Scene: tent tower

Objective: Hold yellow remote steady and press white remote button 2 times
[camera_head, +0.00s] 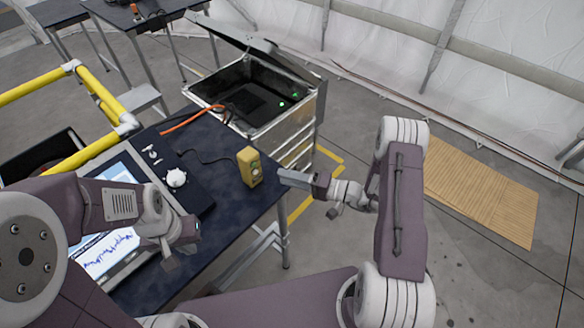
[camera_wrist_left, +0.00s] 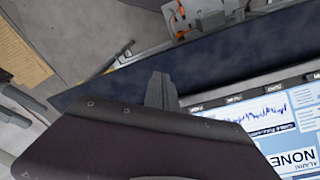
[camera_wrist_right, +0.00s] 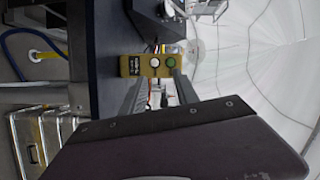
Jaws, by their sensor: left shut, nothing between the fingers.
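The yellow remote (camera_head: 249,167) stands upright near the right edge of the dark table. In the right wrist view the yellow remote (camera_wrist_right: 135,66) shows a white button (camera_wrist_right: 155,62) and a green button beside it. My right gripper (camera_head: 286,177) is just right of the remote, beyond the table edge. Its fingers are apart in the right wrist view (camera_wrist_right: 157,82), with the remote beyond their tips; no contact shows. My left gripper (camera_head: 172,260) is shut and empty, above the table front near the monitor. It also shows in the left wrist view (camera_wrist_left: 161,88).
A tilted screen panel (camera_head: 120,172) and a round white knob (camera_head: 176,177) are left of the remote. An open metal case (camera_head: 300,107) stands behind the table. A yellow rail (camera_head: 60,157) is at left. Table space in front of the remote is clear.

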